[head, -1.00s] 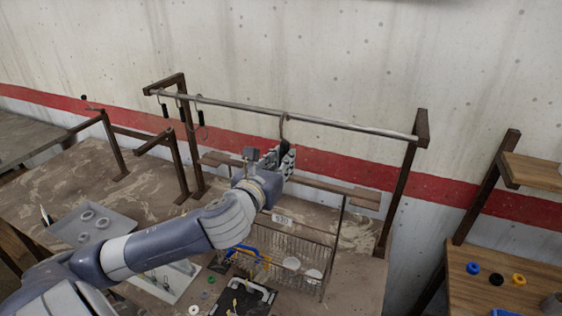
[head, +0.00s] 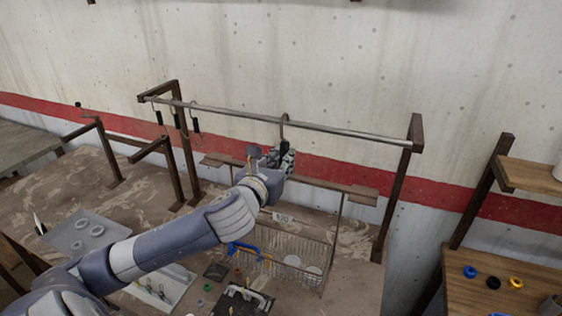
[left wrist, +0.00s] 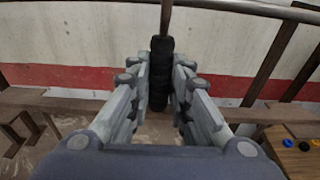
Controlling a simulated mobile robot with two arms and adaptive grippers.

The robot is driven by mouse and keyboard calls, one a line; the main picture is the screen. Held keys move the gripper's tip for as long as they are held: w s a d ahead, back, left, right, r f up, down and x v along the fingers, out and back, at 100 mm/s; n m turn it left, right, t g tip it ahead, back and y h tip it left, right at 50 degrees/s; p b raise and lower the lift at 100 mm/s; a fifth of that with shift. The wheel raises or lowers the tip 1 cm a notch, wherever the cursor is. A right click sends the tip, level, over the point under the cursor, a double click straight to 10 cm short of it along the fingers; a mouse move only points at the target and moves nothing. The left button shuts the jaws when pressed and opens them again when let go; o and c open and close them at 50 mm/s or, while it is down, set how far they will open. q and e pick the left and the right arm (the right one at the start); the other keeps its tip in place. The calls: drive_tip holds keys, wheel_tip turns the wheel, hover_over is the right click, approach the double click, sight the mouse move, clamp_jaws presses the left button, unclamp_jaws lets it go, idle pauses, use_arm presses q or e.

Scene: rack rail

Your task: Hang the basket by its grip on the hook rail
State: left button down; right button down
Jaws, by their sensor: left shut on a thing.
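My left gripper (head: 278,157) is shut on a black grip (head: 285,147). In the left wrist view the black grip (left wrist: 161,75) stands upright between both fingers, with a thin metal rod rising from it. In the head view a curved metal hook (head: 284,118) above the grip meets the rail (head: 340,131); whether it rests on it I cannot tell. The wire basket (head: 312,240) is below my gripper, with a blue-and-yellow item and pale round items inside. My arm hides any link between grip and basket. My right gripper is out of view.
Several black-handled hooks (head: 196,124) hang at the rail's left end. Dark posts (head: 396,200) carry the rail, and a brown plank (head: 345,187) runs lower. A grey tray (head: 75,240) and small parts crowd the bench. A wooden shelf (head: 525,280) stands right.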

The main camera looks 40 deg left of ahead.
use_arm(q)
drive_tip(key=shift+w+r, duration=0.2)
drive_tip(key=shift+w, duration=0.05)
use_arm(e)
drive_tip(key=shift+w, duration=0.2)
use_arm(q)
drive_tip(key=shift+a, duration=0.1)
drive_tip(key=shift+x, duration=1.2)
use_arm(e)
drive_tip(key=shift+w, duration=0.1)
use_arm(q)
drive_tip(key=shift+w+r, duration=0.15)
drive_tip(key=shift+x, duration=0.9)
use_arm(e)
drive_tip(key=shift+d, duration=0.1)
